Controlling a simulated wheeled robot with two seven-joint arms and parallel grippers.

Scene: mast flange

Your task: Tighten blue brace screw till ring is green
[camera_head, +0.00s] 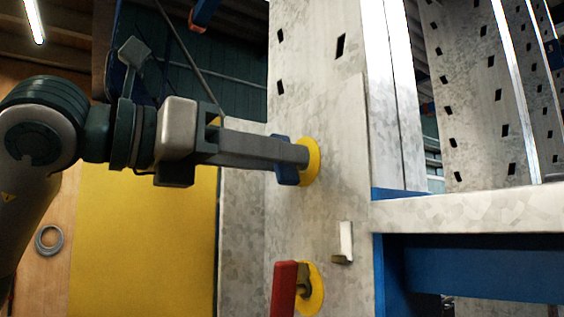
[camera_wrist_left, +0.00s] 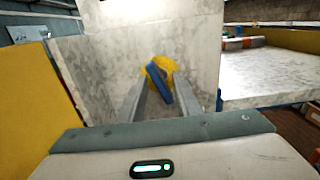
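The blue brace screw (camera_head: 287,175) is on the grey upright, in front of a round yellow ring (camera_head: 313,161). My left gripper (camera_head: 298,155) reaches it from the left, and its near finger covers the middle of the blue handle. In the left wrist view the tilted blue handle (camera_wrist_left: 158,83) sits between my two fingers (camera_wrist_left: 160,88), with the yellow ring (camera_wrist_left: 155,66) behind it. The fingers stand apart, with gaps beside the handle; firm contact does not show. The visible ring is yellow, not green. My right gripper is not in view.
A red handle (camera_head: 284,289) with another yellow ring (camera_head: 315,288) is lower on the upright (camera_head: 330,110). A small metal hook (camera_head: 344,243) juts out between them. A grey beam (camera_head: 465,213) extends right. A yellow panel (camera_head: 140,245) stands at the left.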

